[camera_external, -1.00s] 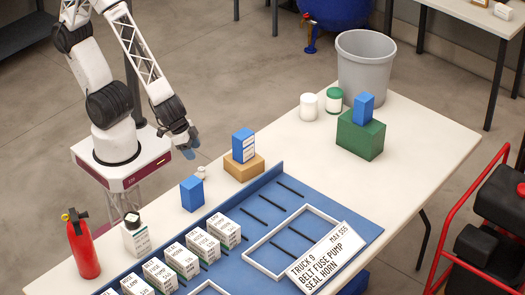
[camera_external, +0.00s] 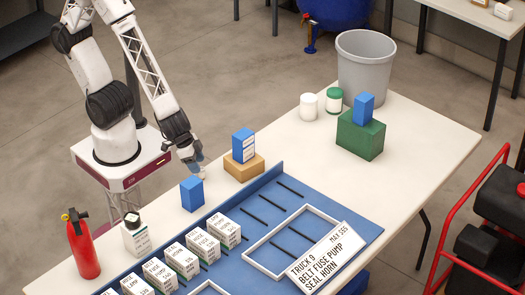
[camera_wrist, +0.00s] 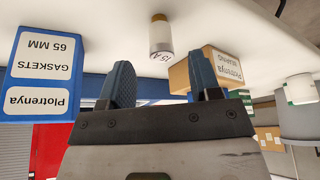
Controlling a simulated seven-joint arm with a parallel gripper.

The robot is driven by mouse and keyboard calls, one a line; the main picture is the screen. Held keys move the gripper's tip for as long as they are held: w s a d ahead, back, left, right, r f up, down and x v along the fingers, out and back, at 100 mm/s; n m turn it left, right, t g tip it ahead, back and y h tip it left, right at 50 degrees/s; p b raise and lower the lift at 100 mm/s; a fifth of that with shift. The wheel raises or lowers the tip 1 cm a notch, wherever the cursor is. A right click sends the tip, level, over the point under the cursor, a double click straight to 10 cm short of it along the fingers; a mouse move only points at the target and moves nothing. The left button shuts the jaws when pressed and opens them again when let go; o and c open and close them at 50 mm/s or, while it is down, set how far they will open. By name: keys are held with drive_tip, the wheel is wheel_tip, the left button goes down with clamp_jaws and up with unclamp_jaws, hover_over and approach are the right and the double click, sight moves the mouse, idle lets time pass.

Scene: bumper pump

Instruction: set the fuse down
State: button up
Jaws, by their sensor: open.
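A small white cylinder with a tan band and a label reading about "15 A", which looks like the fuse (camera_wrist: 161,36), stands on the table in the wrist view, whose picture is upside down. My gripper (camera_wrist: 165,78) is open, with its two dark blue fingers apart and the fuse beyond the gap between their tips, apparently not touched. In the external view my gripper (camera_external: 198,166) is low over the table at the fuse's spot and largely hides it.
A blue gaskets box (camera_external: 192,194) stands close in front, and a tan box (camera_external: 244,167) with a blue box (camera_external: 243,146) on top stands to the right. The blue board (camera_external: 335,232) holds several white boxes and a white frame. A fire extinguisher (camera_external: 82,245) stands at left.

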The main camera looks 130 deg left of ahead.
sight(204, 179)
drive_tip(key=shift+f, duration=0.2)
drive_tip(key=shift+x, duration=2.5)
drive_tip(key=shift+w+a, duration=0.1)
drive_tip(key=shift+a, duration=0.05)
drive_tip(key=c, duration=1.1)
drive_tip(key=shift+o, duration=0.2)
drive_tip(key=shift+r, duration=0.15)
drive_tip(key=shift+r, duration=1.65)
drive_tip(key=s+d+r, duration=0.1)
drive_tip(key=s+d, duration=0.2)
drive_tip(key=s, duration=1.2)
drive_tip(key=shift+s+r, duration=0.25)
drive_tip(key=shift+s, duration=0.1)
